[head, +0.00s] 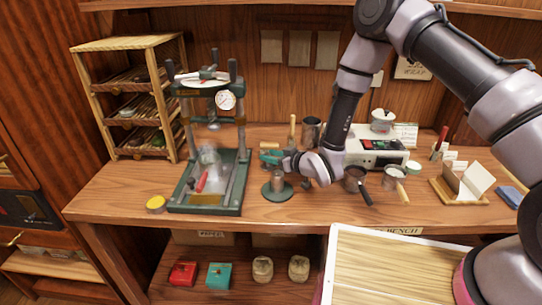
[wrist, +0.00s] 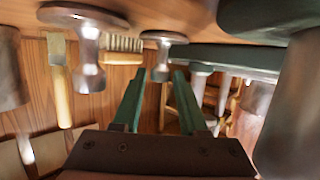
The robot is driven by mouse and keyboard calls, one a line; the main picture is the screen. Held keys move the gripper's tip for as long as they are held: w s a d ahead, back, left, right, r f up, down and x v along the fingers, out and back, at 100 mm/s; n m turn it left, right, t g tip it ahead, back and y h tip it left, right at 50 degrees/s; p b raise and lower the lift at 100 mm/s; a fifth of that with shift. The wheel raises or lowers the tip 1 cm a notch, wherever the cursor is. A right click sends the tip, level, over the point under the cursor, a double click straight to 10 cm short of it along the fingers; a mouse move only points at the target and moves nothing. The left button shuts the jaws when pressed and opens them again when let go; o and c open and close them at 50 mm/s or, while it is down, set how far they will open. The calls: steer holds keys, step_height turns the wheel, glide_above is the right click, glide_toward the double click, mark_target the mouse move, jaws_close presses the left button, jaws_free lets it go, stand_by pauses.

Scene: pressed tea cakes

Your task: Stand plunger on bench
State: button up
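My gripper (head: 266,153) reaches left over the middle of the bench (head: 125,192), its green fingers apart. In the wrist view the fingers (wrist: 158,76) show a clear gap with nothing held between them. A short metal cylinder on a round dark green base (head: 278,190) stands upright on the bench, just below and in front of my gripper; it may be the plunger, but I cannot be sure. In the wrist view, metal pieces with wide round ends (wrist: 88,50) and (wrist: 162,55) show beyond the fingers; I cannot tell which is the plunger.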

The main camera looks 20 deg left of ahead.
steer(key=shift+o, duration=0.2)
steer(key=shift+r, duration=0.2)
steer(key=v, duration=1.2)
steer(key=shift+w+d+r, duration=0.15)
steer(key=shift+w+r, duration=0.05)
steer(key=shift+w, duration=0.1)
steer(key=w+d+r+m+t+h, duration=0.1)
steer(key=w+d+r+m+h, duration=0.25)
steer(key=w+d+r, duration=0.5)
steer(key=w+d+r+m+t+h, duration=0.1)
steer(key=d+r+m+h, duration=0.1)
steer(key=d+r, duration=0.4)
steer(key=w+d+r+m+h, duration=0.2)
steer(key=d+r+h, duration=0.1)
steer(key=d+r, duration=0.35)
steer(key=s+d+r+m+g+h, duration=0.25)
steer(key=s+d+r+m, duration=0.35)
steer(key=s+d+r, duration=0.9)
steer(key=s+r+m, duration=0.1)
steer(key=s+m, duration=0.1)
steer(key=s, duration=0.7)
steer(key=shift+s+r+y, duration=0.25)
steer(key=shift+r+y, duration=0.05)
steer(key=shift+r, duration=0.1)
